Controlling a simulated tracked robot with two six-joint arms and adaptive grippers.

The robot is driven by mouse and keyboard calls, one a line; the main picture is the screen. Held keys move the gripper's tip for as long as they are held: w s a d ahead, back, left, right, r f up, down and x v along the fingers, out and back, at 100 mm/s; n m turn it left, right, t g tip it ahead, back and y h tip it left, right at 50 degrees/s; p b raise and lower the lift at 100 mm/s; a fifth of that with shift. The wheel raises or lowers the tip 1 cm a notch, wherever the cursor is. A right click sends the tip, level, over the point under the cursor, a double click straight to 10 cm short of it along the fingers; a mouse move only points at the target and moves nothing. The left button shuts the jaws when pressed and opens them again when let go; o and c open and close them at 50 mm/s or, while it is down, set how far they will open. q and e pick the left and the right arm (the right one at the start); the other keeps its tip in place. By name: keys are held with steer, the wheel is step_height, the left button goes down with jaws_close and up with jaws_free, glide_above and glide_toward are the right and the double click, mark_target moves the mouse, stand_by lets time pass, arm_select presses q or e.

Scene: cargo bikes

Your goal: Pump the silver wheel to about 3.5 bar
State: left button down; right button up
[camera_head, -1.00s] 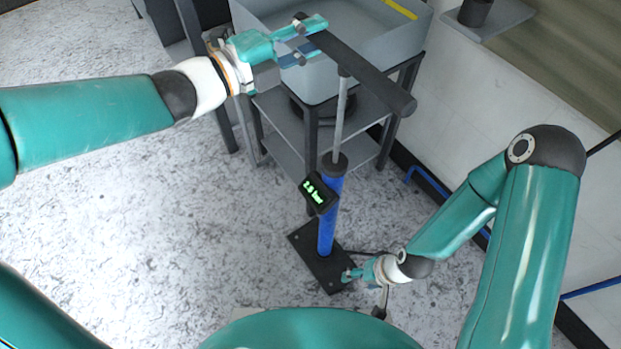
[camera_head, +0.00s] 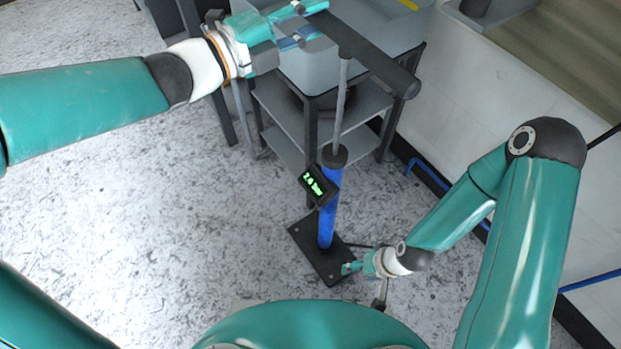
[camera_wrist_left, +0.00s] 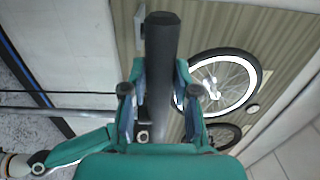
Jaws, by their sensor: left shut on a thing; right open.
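The floor pump has a blue barrel (camera_head: 329,215), a black foot plate (camera_head: 312,250) and a long black handle (camera_head: 372,62), raised with much of its rod showing. Its small green display (camera_head: 316,184) seems to read 2.0 bar, but the digits are tilted and small. My left gripper (camera_head: 316,20) is shut on the handle's left part; the left wrist view shows the handle (camera_wrist_left: 161,50) between its fingers. My right gripper (camera_head: 350,267) is open at the foot plate's right corner. A wheel with a pale, silvery rim (camera_wrist_left: 243,102) shows in the left wrist view; its valve is not discernible.
A smaller dark wheel (camera_wrist_left: 226,136) shows below the pale one. A dark hose leaves the foot plate to the right. The speckled floor at left is clear.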

arm_select(q)
step_height(320, 180, down, 22)
steer(key=b, duration=1.7)
step_height(320, 180, up, 26)
steer(key=p, duration=2)
steer(key=shift+r+p, duration=0.2)
steer(key=shift+p, duration=0.2)
steer(key=shift+f, duration=0.1)
